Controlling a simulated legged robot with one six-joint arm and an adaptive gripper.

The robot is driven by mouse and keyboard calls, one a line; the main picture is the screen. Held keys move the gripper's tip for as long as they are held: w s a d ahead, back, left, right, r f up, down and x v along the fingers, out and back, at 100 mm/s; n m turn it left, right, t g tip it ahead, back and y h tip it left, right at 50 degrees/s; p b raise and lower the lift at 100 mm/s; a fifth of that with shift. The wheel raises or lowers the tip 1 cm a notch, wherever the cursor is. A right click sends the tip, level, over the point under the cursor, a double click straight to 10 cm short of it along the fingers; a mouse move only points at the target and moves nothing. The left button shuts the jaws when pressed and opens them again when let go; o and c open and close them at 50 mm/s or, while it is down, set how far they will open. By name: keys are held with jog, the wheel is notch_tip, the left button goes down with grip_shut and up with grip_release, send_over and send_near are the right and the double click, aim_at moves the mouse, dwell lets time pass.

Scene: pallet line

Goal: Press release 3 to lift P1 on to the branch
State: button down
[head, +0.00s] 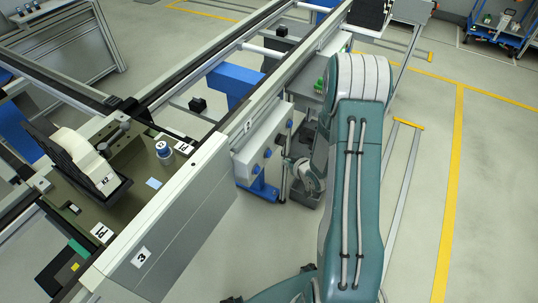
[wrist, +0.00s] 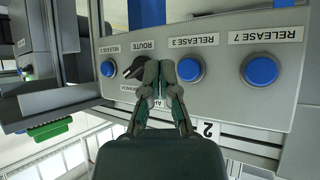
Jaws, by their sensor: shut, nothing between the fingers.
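The pallet P1 (head: 143,197), an olive plate labelled P1, sits on the conveyor at the left of the head view, carrying a black fixture with a cream part. The grey button panel (wrist: 225,105) fills much of the wrist view. The blue release 3 button (wrist: 191,70) is under its RELEASE 3 label. My gripper (wrist: 159,70) is shut and empty, its tips appearing between the black route knob (wrist: 135,67) and the release 3 button, just left of that button. Whether the tips touch the panel cannot be told.
The release 7 button (wrist: 261,70) is right of release 3, and another blue button (wrist: 107,69) is left of the knob. A white cover marked 3 (head: 142,257) flanks the conveyor. A green item (wrist: 50,130) shows at lower left.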

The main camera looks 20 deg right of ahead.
aim_at(269, 154)
jog(key=shift+w+a, duration=0.6)
jog(key=shift+w, duration=0.2)
jog(key=shift+w+a, duration=0.55)
jog(key=shift+w, duration=0.25)
jog(key=shift+d, duration=0.2)
jog(key=shift+w+a, duration=0.1)
jog(key=shift+a, duration=0.1)
jog(key=shift+w+a, duration=0.15)
jog(key=shift+w, duration=0.05)
jog(key=shift+w+a, duration=0.3)
jog(key=shift+w, duration=0.1)
dwell(0.7)
jog(key=shift+s+d+r, duration=0.1)
dwell(0.4)
jog(key=shift+s+d, duration=0.45)
jog(key=shift+s, duration=0.2)
